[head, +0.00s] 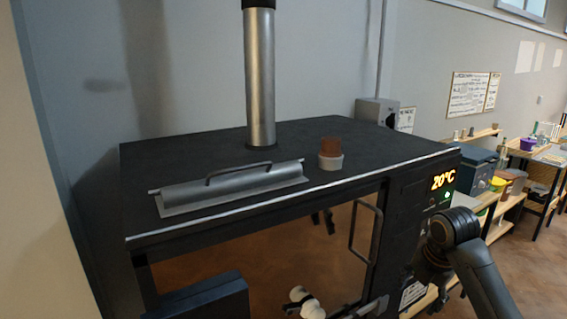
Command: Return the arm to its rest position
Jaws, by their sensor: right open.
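My right arm comes in at the lower right, in front of the kiln's right side. Its gripper (376,306) is partly visible at the bottom edge, dark and open, with nothing visible between the fingers. It is near the lower right of the kiln's front. The black kiln (225,152) fills the middle, with a brown front panel (265,255) and an upright handle (366,232). My left gripper is not in view.
On the kiln top are a metal flue pipe (260,80), a grey handled plate (235,187) and a terracotta piece in a pale ring (330,162). The display (443,180) reads 20°C. Shelves and a blue-grey box (470,165) stand at right.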

